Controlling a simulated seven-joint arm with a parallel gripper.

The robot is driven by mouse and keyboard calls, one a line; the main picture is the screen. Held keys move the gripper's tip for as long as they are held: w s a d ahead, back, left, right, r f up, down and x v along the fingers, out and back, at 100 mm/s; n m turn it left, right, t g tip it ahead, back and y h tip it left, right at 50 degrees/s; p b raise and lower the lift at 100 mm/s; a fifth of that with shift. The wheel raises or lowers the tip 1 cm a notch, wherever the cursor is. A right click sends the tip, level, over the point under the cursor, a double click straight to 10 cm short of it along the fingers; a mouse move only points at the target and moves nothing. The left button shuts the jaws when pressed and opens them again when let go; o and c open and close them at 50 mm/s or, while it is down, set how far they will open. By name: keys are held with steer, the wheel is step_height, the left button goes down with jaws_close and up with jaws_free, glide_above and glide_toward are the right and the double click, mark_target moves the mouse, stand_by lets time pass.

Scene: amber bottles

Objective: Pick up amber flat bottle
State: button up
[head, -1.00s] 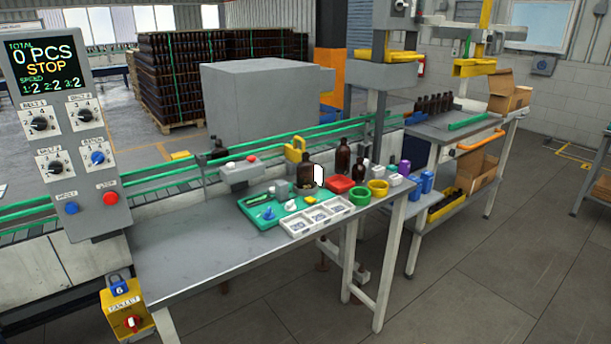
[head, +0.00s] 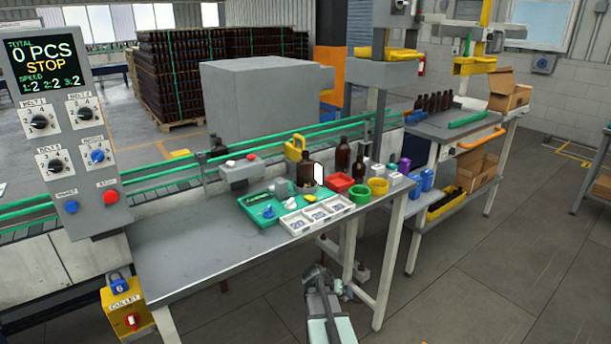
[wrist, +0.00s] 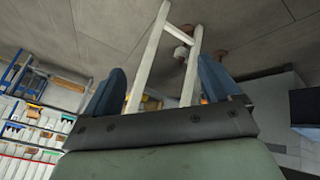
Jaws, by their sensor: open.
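Several amber bottles stand on the grey worktable (head: 190,255) in the head view. One with a white label (head: 306,178) stands behind the green tray, a second amber bottle (head: 342,158) stands just right of it, and a smaller one (head: 360,172) is further right. I cannot tell which is the flat one. My gripper (head: 318,272) is low in front of the table, well apart from the bottles. In the wrist view my gripper (wrist: 158,80) is open and empty, its two blue fingers spread; no bottle is clear there.
A green tray (head: 252,212) with small items and a white sectioned tray (head: 289,226) lie in front of the bottles. A red bin (head: 340,182), green ring (head: 360,194) and yellow ring (head: 378,186) crowd their right. The table's left part is clear.

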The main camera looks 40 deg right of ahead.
steer(key=s+d+r+m+h, duration=0.2)
steer(key=d+r+m+h, duration=0.1)
steer(key=d+r, duration=1.1)
steer(key=s+d+r+m+h, duration=0.2)
steer(key=d+r+m+h, duration=0.1)
steer(key=d+r, duration=1.1)
step_height(320, 180, up, 27)
steer(key=y, duration=0.9)
glide_above(307, 159)
steer(key=a, duration=0.4)
steer(key=x, duration=0.7)
steer(key=shift+w+d+f, duration=0.2)
steer(key=shift+d, duration=0.3)
steer(key=shift+x, duration=2.6)
steer(key=shift+h, duration=0.3)
